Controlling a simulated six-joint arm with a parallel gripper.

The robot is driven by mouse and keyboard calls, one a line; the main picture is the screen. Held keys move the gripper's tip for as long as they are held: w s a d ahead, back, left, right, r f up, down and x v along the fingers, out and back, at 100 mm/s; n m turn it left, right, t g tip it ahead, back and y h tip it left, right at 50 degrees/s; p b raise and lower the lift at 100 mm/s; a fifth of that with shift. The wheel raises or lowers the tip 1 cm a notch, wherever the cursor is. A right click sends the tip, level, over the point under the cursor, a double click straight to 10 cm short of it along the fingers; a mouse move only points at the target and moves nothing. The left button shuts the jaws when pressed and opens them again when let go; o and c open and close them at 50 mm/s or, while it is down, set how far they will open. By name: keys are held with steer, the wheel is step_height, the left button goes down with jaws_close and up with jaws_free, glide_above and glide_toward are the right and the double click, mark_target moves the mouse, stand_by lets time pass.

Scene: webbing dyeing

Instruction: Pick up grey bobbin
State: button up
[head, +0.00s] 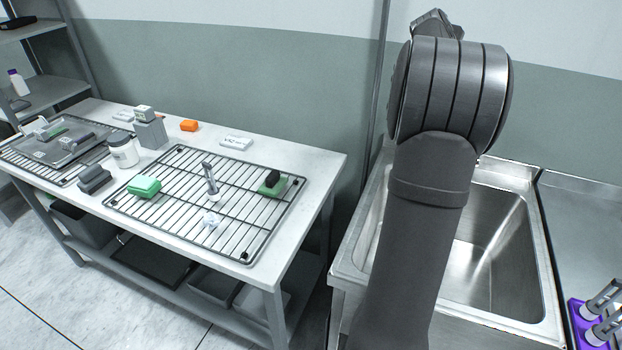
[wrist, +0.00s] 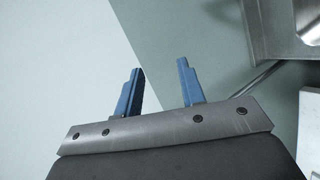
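My gripper (wrist: 160,68) shows in the wrist view with its two blue fingers apart and nothing between them. In the head view its fingers are hidden behind my arm. No thing is plainly a grey bobbin. A dark grey ridged piece (head: 94,180) lies at the table's front left, beside the wire rack. A slim grey upright piece (head: 210,180) stands on the rack. Grey cylinders (head: 603,300) stand in a purple holder (head: 577,318) at the far lower right. I cannot tell which of these is the bobbin. My gripper is apart from all of them.
The wire rack (head: 178,152) also bears a green block (head: 145,187) and a black piece on a green pad (head: 271,179). A steel sink (head: 490,250) lies right of the table.

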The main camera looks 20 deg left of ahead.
steer(key=s+a+f+g+y, duration=0.1)
steer(key=s+a, duration=0.1)
steer(key=a, duration=0.6)
steer(key=s+a+f+g+y, duration=0.1)
steer(key=s+a+y, duration=0.1)
steer(key=a, duration=0.5)
steer(key=n+g+y, duration=0.2)
steer(key=g+y, duration=0.3)
steer(key=g, duration=0.4)
glide_above(210, 165)
steer(key=s+d, duration=0.2)
steer(key=d, duration=0.3)
step_height(210, 165, down, 3)
steer(key=x, duration=0.6)
steer(key=d+x, duration=0.1)
steer(key=x, duration=0.6)
steer(key=w+d+x, duration=0.1)
steer(key=x, duration=0.5)
steer(key=shift+f, duration=0.65)
steer(key=shift+x, duration=2.8)
steer(key=shift+s+d, duration=0.1)
steer(key=shift+d, duration=0.05)
jaws_close()
